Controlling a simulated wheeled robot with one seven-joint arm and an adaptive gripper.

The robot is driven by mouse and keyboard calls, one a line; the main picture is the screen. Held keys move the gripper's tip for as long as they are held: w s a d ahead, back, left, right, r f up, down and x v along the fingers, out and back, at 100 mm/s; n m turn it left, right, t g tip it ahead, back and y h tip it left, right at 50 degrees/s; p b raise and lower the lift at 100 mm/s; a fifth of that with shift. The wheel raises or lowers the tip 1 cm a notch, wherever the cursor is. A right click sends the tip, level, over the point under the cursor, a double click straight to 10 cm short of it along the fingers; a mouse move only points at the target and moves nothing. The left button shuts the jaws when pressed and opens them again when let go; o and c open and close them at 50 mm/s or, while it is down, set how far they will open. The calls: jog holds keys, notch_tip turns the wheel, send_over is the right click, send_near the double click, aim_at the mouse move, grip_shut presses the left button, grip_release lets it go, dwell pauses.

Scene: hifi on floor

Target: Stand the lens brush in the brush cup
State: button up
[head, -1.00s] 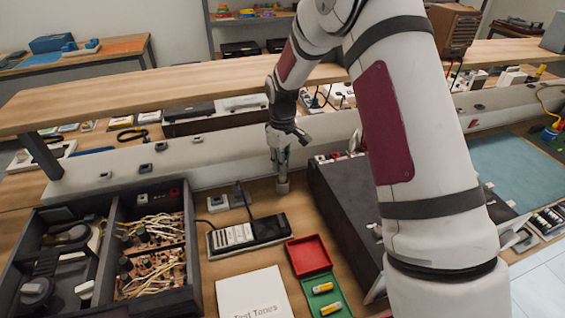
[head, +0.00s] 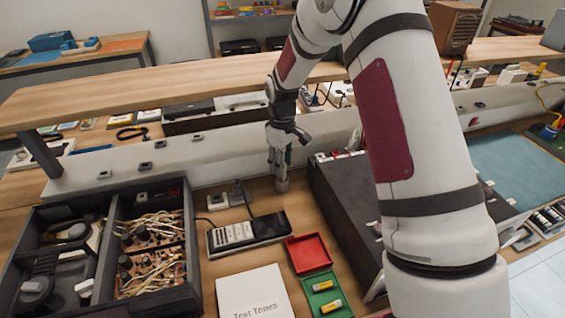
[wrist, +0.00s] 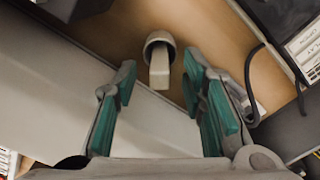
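The brush cup (wrist: 153,40) is a small round pale cup standing on the wooden bench. The lens brush (wrist: 160,70) is seen nearly end-on in the wrist view as a pale, flat-sided handle. Its lower end is inside the cup and its upper end sticks out toward my gripper. My gripper (wrist: 162,75) is open, with one teal-padded finger on each side of the handle and a visible gap to both. In the head view my gripper (head: 279,158) is directly above the cup (head: 282,185). The brush is hard to make out there between the fingers.
A long pale ledge (head: 225,158) runs behind the cup. A dark equipment case (head: 345,205) stands close on the right.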

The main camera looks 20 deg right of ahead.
notch_tip(320, 180, up, 12)
dwell(0.6)
notch_tip(320, 180, up, 7)
jog(key=p, duration=0.1)
dwell(0.8)
dwell(0.6)
